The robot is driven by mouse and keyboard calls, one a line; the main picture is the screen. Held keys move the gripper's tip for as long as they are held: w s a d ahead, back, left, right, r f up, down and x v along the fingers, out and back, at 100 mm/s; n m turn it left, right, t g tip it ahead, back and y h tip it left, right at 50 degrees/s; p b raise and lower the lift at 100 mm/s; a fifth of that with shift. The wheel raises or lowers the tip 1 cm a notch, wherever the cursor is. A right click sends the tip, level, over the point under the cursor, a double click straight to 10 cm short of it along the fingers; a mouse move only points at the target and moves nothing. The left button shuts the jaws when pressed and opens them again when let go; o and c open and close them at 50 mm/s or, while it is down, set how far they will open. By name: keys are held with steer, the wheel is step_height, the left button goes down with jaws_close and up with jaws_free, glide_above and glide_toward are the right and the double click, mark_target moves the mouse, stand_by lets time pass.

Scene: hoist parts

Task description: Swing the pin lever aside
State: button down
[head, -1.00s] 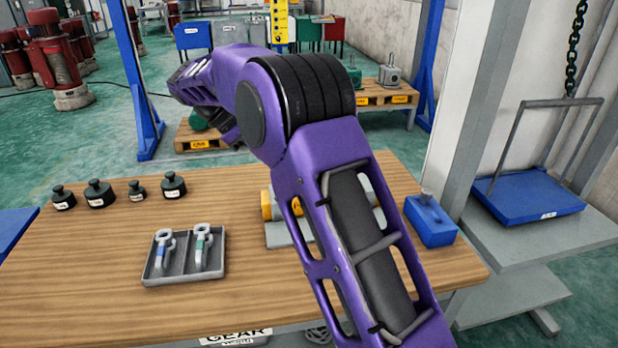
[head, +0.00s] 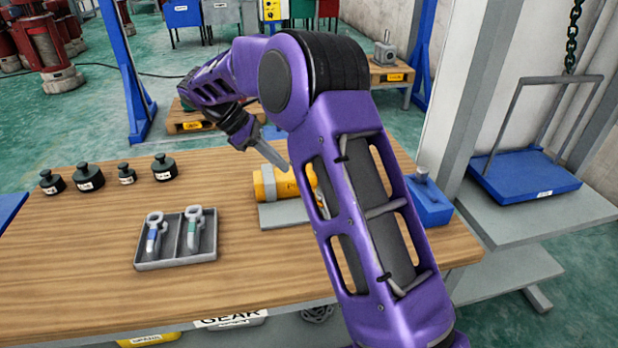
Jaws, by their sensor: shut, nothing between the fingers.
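My gripper (head: 277,157) shows in the head view above the far half of the wooden table, pointing down to the right. Its fingers look closed together with nothing between them. Below and just past its tips, a yellow cylinder (head: 272,184) lies on a grey plate (head: 285,215). My arm hides the right end of the cylinder and plate. I cannot make out a pin lever for certain; part of this area is behind my arm. A blue block (head: 428,206) with a grey knob on top stands right of my arm, apart from the gripper.
A grey two-part tray (head: 176,264) with two hook-like parts lies on the wooden table (head: 90,240). Several black weights (head: 88,178) stand at the back left. The table's front left is clear.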

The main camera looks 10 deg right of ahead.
steer(key=s+d+f, duration=0.1)
steer(key=d+f, duration=0.3)
steer(key=d, duration=0.2)
steer(key=shift+s+d+b, duration=0.15)
steer(key=shift+d+b, duration=0.2)
steer(key=shift+f, duration=0.1)
